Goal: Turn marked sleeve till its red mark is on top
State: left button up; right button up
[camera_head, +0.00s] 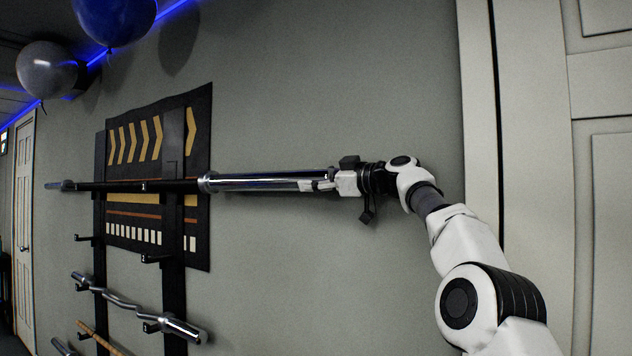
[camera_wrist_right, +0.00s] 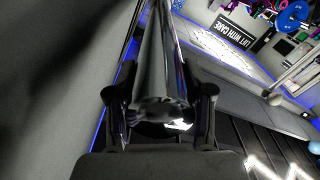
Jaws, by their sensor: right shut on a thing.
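The chrome sleeve (camera_head: 262,182) is the thick right end of a long barbell lying level on a black wall rack. My right gripper (camera_head: 322,184) is shut on the sleeve's free right end, coming in from the right. In the right wrist view the shiny sleeve (camera_wrist_right: 158,60) runs away from the camera between the two dark fingers (camera_wrist_right: 157,100), one on each side. I see no red mark on the visible surface in either view; the far side and the part between the fingers are hidden. My left gripper is not in view.
The black rack upright (camera_head: 173,230) carries the bar. A curved bar (camera_head: 130,305) hangs lower on the rack. A dark patterned wall mat (camera_head: 200,130) is behind. Two balloons, one blue (camera_head: 115,15), float at upper left. The wall below the sleeve is clear.

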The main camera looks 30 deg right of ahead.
jog(key=shift+r+n, duration=0.1)
jog(key=shift+n, duration=0.2)
jog(key=o, duration=1.1)
jog(key=shift+o, duration=0.2)
jog(key=shift+w, duration=0.1)
jog(key=shift+s+d, duration=0.3)
jog(key=shift+s, duration=0.2)
jog(key=v, duration=1)
jog(key=shift+s, duration=0.4)
